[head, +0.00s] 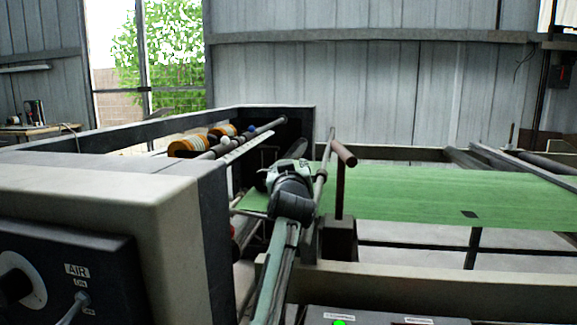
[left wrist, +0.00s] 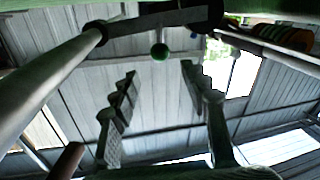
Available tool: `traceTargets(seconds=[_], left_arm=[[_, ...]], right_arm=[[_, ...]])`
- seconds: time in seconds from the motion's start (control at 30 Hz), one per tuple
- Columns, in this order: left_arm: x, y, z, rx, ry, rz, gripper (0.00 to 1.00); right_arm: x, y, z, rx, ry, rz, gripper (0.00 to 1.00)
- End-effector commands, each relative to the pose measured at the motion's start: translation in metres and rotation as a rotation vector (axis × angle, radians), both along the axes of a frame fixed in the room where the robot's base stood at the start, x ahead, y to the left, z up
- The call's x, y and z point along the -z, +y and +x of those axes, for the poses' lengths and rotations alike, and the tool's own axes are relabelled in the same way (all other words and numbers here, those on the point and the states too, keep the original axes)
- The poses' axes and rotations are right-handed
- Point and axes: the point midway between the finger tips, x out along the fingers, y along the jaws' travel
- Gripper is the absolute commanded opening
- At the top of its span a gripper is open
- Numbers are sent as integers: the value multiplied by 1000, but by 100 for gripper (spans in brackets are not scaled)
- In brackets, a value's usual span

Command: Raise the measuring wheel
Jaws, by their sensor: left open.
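My left gripper (left wrist: 159,70) is open, with its two stepped fingers apart and nothing held between them. I cannot single out the measuring wheel with certainty. My right gripper is not in view.
A green web (head: 420,193) stretches right across the machine. Close to my wrist stand a slanted rod (head: 326,160) and a post with a brown roller (head: 343,153). Orange striped rolls (head: 188,146) lie behind the frame. A pale machine housing (head: 100,195) fills the left.

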Motion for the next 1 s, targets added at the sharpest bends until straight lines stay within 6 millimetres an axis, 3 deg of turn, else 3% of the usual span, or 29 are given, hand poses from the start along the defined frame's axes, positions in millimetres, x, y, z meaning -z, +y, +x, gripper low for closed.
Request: traceTargets(seconds=[0.07,0.3,0.5,0.93,1.0], left_arm=[[17,0,0,1,4,-1,45],[11,0,43,0,0,1,45],[12,0,67,0,0,2,45],[12,0,75,0,0,-1,45],[12,0,75,0,0,0,38]], right_arm=[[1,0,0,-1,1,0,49],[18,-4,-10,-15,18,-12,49],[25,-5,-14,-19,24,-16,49],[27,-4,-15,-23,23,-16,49],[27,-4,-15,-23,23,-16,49]])
